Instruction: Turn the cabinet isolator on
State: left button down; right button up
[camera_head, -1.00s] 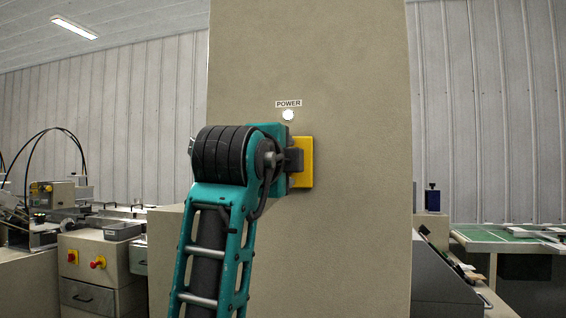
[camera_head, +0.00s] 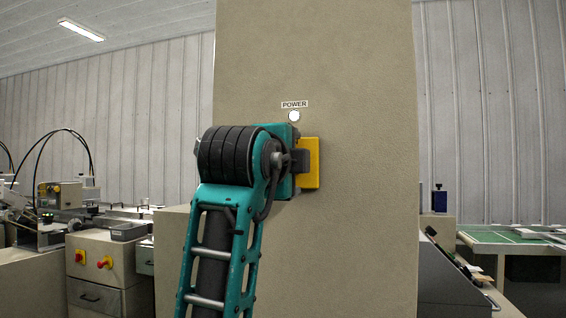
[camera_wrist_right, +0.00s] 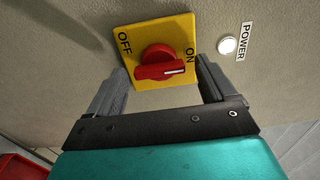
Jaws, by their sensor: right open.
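The isolator is a yellow plate (camera_wrist_right: 172,29) with a red rotary knob (camera_wrist_right: 158,62), on the beige cabinet face (camera_head: 350,220). In the right wrist view the knob's white mark points right, toward the ON side; OFF is printed at upper left. My right gripper (camera_wrist_right: 161,72) is open, one finger on each side of the knob, with gaps between fingers and knob handle. In the head view my right arm hides the knob and part of the yellow plate (camera_head: 312,163). A round white lamp (camera_head: 294,116) sits under the POWER label (camera_head: 294,104). My left gripper is out of view.
Machinery with small red and yellow knobs (camera_head: 105,262) stands at left. A green-topped table (camera_head: 490,237) and dark equipment (camera_head: 450,275) stand at right. A red object (camera_wrist_right: 20,167) shows in the right wrist view's lower left corner. The cabinet face around the isolator is clear.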

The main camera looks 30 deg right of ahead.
jog(key=v, duration=1.2)
jog(key=shift+s+a, duration=0.2)
jog(key=shift+s, duration=0.05)
